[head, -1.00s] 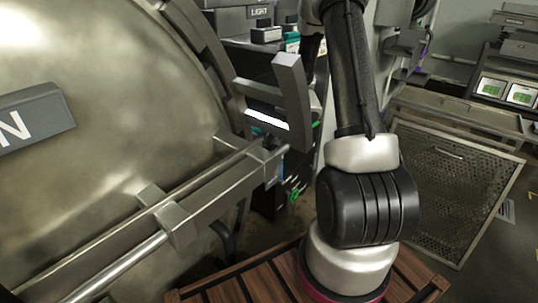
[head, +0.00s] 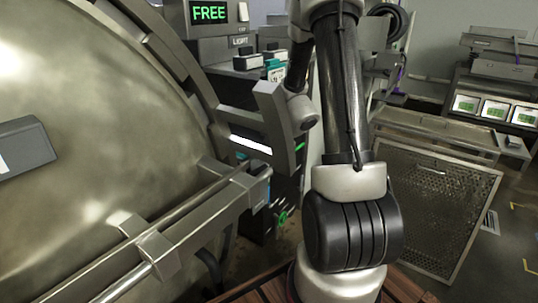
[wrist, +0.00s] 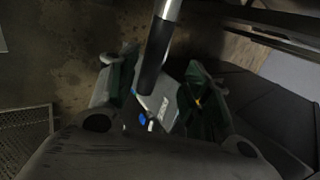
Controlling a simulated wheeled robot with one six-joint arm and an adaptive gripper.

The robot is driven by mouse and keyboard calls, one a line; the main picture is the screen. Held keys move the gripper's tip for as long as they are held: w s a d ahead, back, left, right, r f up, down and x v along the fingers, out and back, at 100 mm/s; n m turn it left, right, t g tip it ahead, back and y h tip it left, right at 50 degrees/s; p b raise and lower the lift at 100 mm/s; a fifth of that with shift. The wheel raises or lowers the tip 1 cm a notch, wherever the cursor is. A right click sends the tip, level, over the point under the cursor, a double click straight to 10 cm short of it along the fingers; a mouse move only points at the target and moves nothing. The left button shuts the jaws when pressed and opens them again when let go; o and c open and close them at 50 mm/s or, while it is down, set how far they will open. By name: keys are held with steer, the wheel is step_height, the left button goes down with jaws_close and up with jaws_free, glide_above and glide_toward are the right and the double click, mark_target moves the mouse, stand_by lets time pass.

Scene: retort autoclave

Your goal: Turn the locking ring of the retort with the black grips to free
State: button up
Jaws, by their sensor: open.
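The retort's round metal door (head: 90,140) fills the left of the head view. The locking ring (head: 172,50) curves along its rim. A display (head: 208,12) above the ring reads FREE in green. In the wrist view a steel bar ends in a black grip (wrist: 154,68). My gripper (wrist: 160,75) is open, with its dark green fingers on either side of that grip. I cannot tell whether a finger touches it. In the head view the gripper and the black grip are hidden or out of frame.
A grey angled handle (head: 274,118) and steel bars (head: 165,235) stand out from the door, close to my arm. A perforated metal panel (head: 435,205) leans on a frame at right. Lit screens (head: 495,108) stand behind it. Wooden slats (head: 265,290) lie below.

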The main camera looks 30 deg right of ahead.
steer(key=v, duration=0.5)
steer(key=shift+r, duration=0.15)
steer(key=shift+s+d, duration=0.1)
